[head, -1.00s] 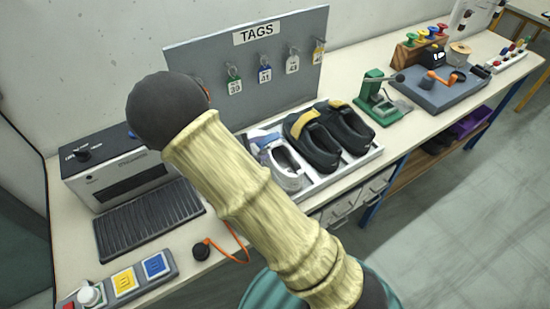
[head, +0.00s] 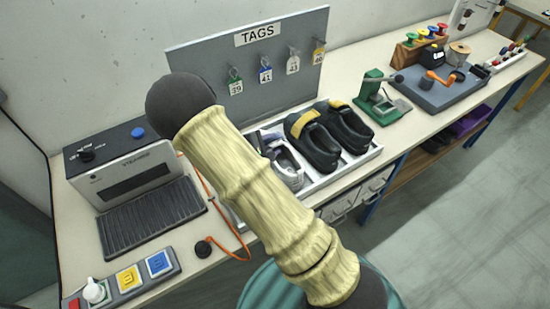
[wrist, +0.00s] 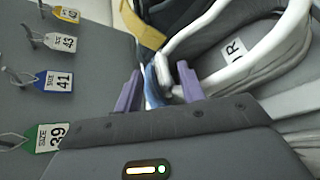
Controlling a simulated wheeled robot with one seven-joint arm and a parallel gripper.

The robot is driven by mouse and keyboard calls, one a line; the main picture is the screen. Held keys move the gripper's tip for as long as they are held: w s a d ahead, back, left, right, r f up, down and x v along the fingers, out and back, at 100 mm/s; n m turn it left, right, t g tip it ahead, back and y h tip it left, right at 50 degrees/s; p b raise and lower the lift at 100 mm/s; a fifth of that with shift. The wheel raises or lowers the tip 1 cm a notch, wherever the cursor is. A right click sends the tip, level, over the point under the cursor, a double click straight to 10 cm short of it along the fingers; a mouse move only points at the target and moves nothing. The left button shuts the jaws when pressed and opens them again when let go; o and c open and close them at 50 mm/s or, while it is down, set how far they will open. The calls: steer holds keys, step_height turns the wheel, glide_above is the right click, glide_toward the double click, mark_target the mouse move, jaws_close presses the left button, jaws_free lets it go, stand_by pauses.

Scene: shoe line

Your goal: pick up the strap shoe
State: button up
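A grey and white shoe (head: 287,168) sits at the left of the white tray in the head view, partly hidden behind my arm. In the wrist view a white-trimmed shoe (wrist: 292,45) fills the upper right, with a label marked R inside. My gripper (wrist: 158,88) is at this shoe's near edge, its two purple fingers apart. A narrow blue piece and white trim show between the fingers; firm contact on both sides is not visible. In the head view my gripper is mostly hidden by the arm.
Black shoes with yellow parts (head: 315,140) stand beside it in the white tray (head: 350,168). A grey TAGS board (head: 215,55) with hanging size tags rises close behind. A green press (head: 375,95) stands to the right. A grey machine (head: 125,170) and button panel (head: 130,278) are left.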

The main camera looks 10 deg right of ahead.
jaws_close()
stand_by(0.5)
stand_by(1.0)
